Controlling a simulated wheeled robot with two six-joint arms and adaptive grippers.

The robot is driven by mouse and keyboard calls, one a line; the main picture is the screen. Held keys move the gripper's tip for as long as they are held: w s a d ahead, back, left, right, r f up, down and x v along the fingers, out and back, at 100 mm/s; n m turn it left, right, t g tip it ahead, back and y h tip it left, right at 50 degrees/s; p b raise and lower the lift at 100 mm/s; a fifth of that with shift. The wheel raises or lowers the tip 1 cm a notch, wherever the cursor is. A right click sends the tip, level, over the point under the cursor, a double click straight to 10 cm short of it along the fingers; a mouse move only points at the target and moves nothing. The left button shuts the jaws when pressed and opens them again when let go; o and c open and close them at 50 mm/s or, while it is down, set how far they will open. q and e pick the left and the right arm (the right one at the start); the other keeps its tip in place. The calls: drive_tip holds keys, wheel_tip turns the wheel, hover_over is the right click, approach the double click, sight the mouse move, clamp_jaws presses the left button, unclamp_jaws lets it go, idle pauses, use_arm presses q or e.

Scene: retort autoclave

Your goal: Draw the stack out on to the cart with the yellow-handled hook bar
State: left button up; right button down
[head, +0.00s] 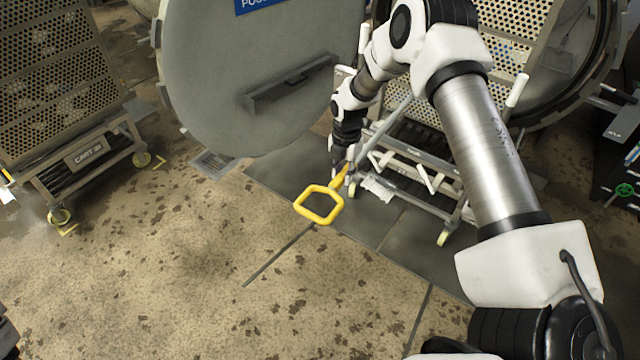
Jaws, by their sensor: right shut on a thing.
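The hook bar has a yellow loop handle (336,193) and a grey shaft (384,133) that runs up and right, toward the autoclave mouth. My right gripper (342,172) is shut on the bar just above the yellow loop. The bar's far end is hidden behind my right arm. The stack (506,62) of perforated crates shows at the autoclave's round mouth, partly behind my arm. The cart (455,212), a low frame with pale wheels, stands in front of the mouth. Whether the hook touches the stack cannot be seen. My left gripper is not in view.
The open round grey door (262,75) hangs left of the mouth. Another loaded cart (85,152), with a number plate, stands at the far left. A dark rack (628,165) is at the right edge. The stained floor in front is clear.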

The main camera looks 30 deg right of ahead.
sight(330, 195)
drive_tip(key=s+a+p, duration=0.1)
drive_tip(key=a, duration=0.1)
drive_tip(key=s+a+p, duration=0.1)
drive_tip(key=a, duration=0.1)
drive_tip(key=s+a+p, duration=0.1)
drive_tip(key=a, duration=0.1)
drive_tip(key=shift+s+a+f, duration=0.1)
drive_tip(key=shift+s, duration=0.1)
drive_tip(key=s+a, duration=0.1)
drive_tip(key=a, duration=0.1)
drive_tip(key=s+a+b, duration=0.1)
drive_tip(key=a, duration=0.1)
drive_tip(key=s+a+b, duration=0.1)
drive_tip(key=a, duration=0.1)
drive_tip(key=shift+a, duration=0.25)
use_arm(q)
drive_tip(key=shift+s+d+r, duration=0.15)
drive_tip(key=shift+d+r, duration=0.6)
use_arm(e)
drive_tip(key=shift+s+d+f, duration=0.1)
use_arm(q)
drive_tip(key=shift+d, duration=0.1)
use_arm(e)
drive_tip(key=shift+d, duration=0.15)
